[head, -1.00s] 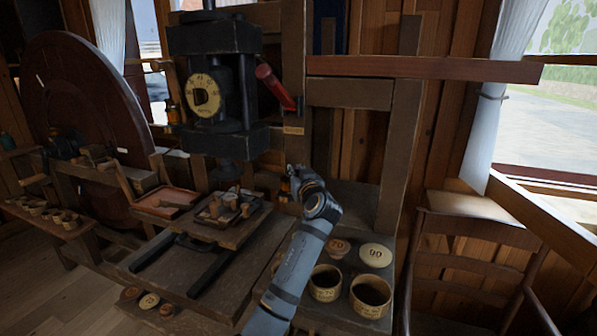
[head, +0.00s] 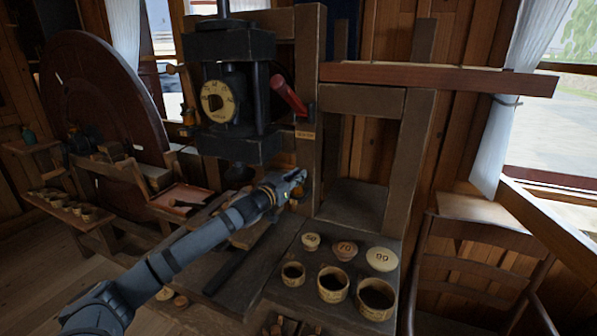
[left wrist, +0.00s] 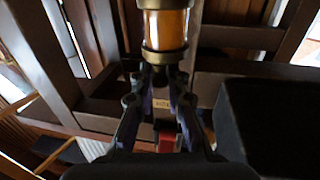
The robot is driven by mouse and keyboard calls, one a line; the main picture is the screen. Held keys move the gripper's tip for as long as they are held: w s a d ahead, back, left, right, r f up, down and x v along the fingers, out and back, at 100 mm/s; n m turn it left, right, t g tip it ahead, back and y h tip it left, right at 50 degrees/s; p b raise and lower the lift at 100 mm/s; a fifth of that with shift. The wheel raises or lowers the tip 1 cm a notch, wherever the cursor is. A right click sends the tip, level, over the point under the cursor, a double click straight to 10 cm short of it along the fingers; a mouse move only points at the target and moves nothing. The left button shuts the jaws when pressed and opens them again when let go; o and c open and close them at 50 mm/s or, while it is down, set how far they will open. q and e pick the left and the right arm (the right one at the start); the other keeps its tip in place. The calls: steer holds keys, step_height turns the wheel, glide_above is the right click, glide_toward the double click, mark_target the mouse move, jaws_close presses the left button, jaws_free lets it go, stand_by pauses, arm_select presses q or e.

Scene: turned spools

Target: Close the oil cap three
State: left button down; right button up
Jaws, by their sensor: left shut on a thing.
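My left gripper (head: 300,185) is at the wooden post right of the black press (head: 236,95). In the left wrist view the gripper (left wrist: 160,82) has its two fingers closed around a small metal part, apparently the oil cap, at the near end of an oil cup with amber glass (left wrist: 165,29) and brass bands. The fingers hide most of this part, and I cannot tell whether it is open or closed. In the head view a bit of brass (head: 309,186) shows just beyond the fingertips. My right gripper is not in view.
A red-handled lever (head: 288,95) sticks out above my left gripper. Numbered lids (head: 381,259) and open cups (head: 376,297) stand on the bench below. A chair (head: 470,255) is at the right. A large dark wheel (head: 95,100) stands at the left.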

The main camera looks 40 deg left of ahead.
arm_select(q)
steer(key=shift+a+m+h+p, duration=0.2)
steer(key=shift+m+h+p, duration=0.25)
steer(key=shift+h, duration=0.25)
steer(key=c, duration=1.3)
jaws_free()
step_height(320, 180, up, 10)
steer(key=shift+f, duration=0.15)
